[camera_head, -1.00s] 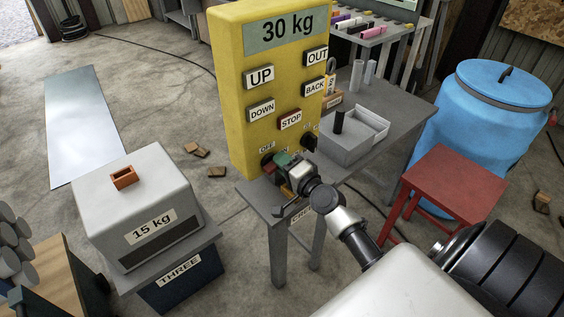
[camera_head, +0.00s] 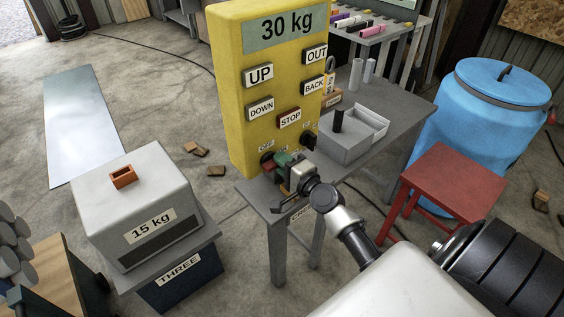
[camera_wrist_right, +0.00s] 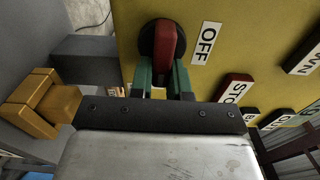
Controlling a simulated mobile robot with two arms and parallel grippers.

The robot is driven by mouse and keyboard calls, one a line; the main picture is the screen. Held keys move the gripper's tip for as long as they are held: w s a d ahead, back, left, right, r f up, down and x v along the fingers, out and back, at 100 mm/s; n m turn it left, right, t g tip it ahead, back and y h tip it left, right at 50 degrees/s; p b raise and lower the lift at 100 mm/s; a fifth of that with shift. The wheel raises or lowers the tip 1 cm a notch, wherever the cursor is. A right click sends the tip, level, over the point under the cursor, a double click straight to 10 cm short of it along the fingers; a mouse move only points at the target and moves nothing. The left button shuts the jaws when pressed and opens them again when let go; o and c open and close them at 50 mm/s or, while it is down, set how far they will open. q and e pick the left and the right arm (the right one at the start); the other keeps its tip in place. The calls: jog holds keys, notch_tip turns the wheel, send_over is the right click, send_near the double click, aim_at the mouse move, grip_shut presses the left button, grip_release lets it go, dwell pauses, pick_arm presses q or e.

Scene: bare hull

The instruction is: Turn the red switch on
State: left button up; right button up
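The yellow control box (camera_head: 226,60) stands on a grey table, with the red switch (camera_head: 267,161) low on its front face. The right wrist view shows the red switch (camera_wrist_right: 166,42) close up on a round black base, beside the OFF label (camera_wrist_right: 206,43). Its long side runs up and down in that view. My right gripper (camera_head: 283,161) is at the box's lower front. Its two green fingers (camera_wrist_right: 163,75) lie on either side of the switch's near end. Whether they press on it cannot be made out. My left gripper is out of view.
The box carries a STOP button (camera_head: 290,118) and several labelled buttons above. A grey tray (camera_head: 350,148) stands right of the box. A 15 kg block (camera_head: 135,195) sits on a stand at left. A red stool (camera_head: 452,180) and blue barrel (camera_head: 490,125) are at right.

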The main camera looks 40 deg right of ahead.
jog(key=o, duration=0.4)
jog(key=shift+o, duration=0.2)
jog(key=s+b, duration=0.3)
jog(key=s, duration=0.7)
jog(key=shift+s+d, duration=0.4)
jog(key=shift+d, duration=0.05)
